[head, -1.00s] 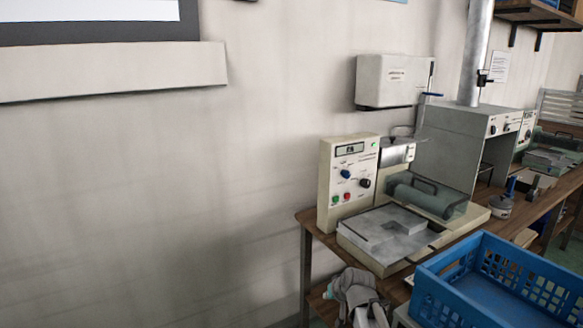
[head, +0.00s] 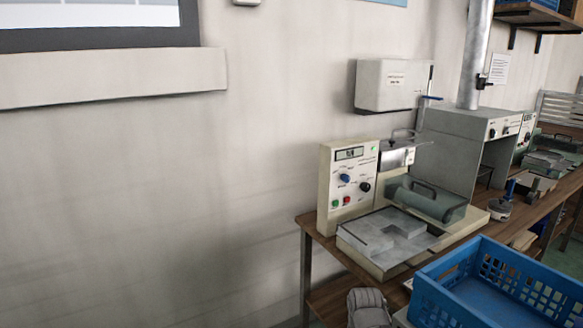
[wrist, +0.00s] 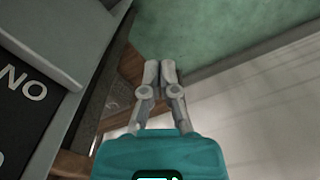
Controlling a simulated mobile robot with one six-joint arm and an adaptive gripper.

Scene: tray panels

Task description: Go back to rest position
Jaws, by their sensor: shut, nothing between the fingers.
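My gripper (wrist: 160,72) is in the wrist view, with its two grey fingers together and nothing between them. It hangs over a green floor (wrist: 200,35), beside the wooden edge of a bench. The fingers are out of sight in the head view.
A cream machine (head: 348,185) with a metal tray (head: 365,240) stands on the wooden bench (head: 330,262). A blue crate (head: 440,297) is at the lower right. A dark panel lettered "NO" (wrist: 30,95) is left of my gripper.

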